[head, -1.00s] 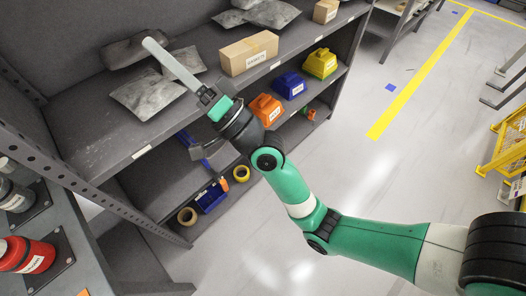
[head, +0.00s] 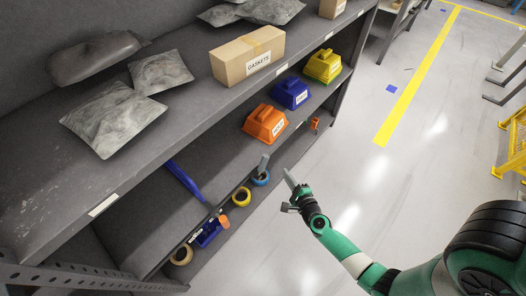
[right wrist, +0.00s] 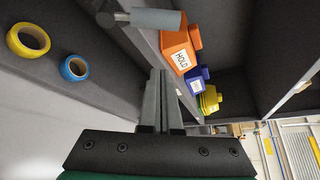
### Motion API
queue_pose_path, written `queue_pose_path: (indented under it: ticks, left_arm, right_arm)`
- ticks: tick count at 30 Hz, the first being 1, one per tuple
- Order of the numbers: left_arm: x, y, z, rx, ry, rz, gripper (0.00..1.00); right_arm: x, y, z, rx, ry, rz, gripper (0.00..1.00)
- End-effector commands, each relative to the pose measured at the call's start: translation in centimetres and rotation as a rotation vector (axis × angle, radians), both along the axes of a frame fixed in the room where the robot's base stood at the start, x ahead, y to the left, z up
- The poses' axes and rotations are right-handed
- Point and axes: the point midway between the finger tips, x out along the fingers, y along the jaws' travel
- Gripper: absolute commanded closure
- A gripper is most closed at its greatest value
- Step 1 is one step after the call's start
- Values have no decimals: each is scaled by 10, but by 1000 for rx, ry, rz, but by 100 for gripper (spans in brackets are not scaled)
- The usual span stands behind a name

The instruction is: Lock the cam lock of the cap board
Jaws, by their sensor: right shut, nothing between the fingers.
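I cannot make out a cap board or a cam lock in either view. My right gripper (head: 290,178) is over the floor, in front of the shelf rack and right of the lower shelf's tape rolls. It is shut and empty. In the right wrist view its two fingers (right wrist: 158,74) lie together, pointing towards the shelves. An orange block labelled HOLD (right wrist: 178,48), a blue one (right wrist: 196,80) and a yellow one (right wrist: 209,100) stand beyond the fingertips, apart from them. My left gripper is not in view.
The grey rack's upper shelf bears grey bags (head: 115,115) and a GASKETS box (head: 247,57). Below are orange (head: 265,122), blue (head: 291,92) and yellow (head: 323,65) blocks, tape rolls (head: 241,197) and a grey cylinder (head: 263,162).

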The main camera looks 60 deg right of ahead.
Motion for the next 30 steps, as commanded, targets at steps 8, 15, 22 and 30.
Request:
queue_pose_path:
  ticks: [8, 15, 22, 30]
  left_arm:
    - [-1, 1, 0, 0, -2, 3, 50]
    - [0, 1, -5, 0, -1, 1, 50]
    - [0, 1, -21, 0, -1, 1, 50]
    - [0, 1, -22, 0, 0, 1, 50]
  right_arm:
    - [-2, 1, -2, 2, 6, -1, 100]
    - [9, -8, -6, 0, 3, 0, 100]
    - [42, -37, -18, -1, 2, 0, 100]
    - [79, -51, -14, 0, 4, 8, 100]
